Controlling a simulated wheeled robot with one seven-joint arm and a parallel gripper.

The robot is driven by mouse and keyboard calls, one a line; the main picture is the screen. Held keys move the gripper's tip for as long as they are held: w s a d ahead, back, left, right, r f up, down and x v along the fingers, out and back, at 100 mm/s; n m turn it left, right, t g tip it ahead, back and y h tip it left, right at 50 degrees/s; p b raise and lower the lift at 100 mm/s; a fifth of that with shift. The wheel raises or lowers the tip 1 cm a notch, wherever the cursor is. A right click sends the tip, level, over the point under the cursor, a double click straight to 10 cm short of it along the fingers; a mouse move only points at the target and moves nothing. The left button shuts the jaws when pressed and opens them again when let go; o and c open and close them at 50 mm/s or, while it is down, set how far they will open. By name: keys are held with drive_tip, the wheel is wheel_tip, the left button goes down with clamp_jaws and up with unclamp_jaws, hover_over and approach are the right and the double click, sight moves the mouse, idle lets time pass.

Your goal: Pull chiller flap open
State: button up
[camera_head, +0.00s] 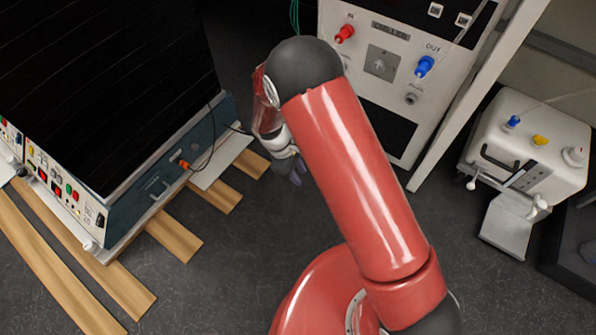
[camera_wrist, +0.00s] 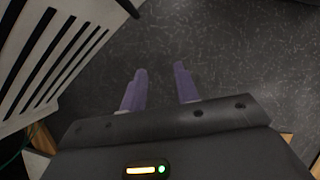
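The chiller (camera_head: 355,85) is a white cabinet at the top centre of the head view. It has a red IN fitting, a blue OUT fitting and a grey square plate with a small knob (camera_head: 380,65) between them. A dark panel (camera_head: 388,130) lies below; I cannot tell which part is the flap, and my arm hides the cabinet's left part. My gripper (camera_head: 293,172) is low, in front and left of the chiller, with its fingers pointing down. In the wrist view its purple fingers (camera_wrist: 161,76) are apart with only floor between them.
A white slotted panel (camera_wrist: 50,60) is at the wrist view's upper left, close to the fingers. A large dark-topped unit (camera_head: 150,185) stands left on wooden slats (camera_head: 175,237). A white device (camera_head: 540,150) stands right. Dark floor (camera_head: 235,255) is clear between.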

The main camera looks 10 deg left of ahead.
drive_tip(key=shift+c, duration=0.4)
clamp_jaws()
idle(0.7)
drive_tip(key=shift+o, duration=0.4)
unclamp_jaws()
drive_tip(key=p+v, duration=0.1)
drive_tip(key=v, duration=0.6)
drive_tip(key=shift+r+p, duration=0.3)
drive_tip(key=shift+r, duration=0.05)
drive_tip(key=shift+a, duration=0.15)
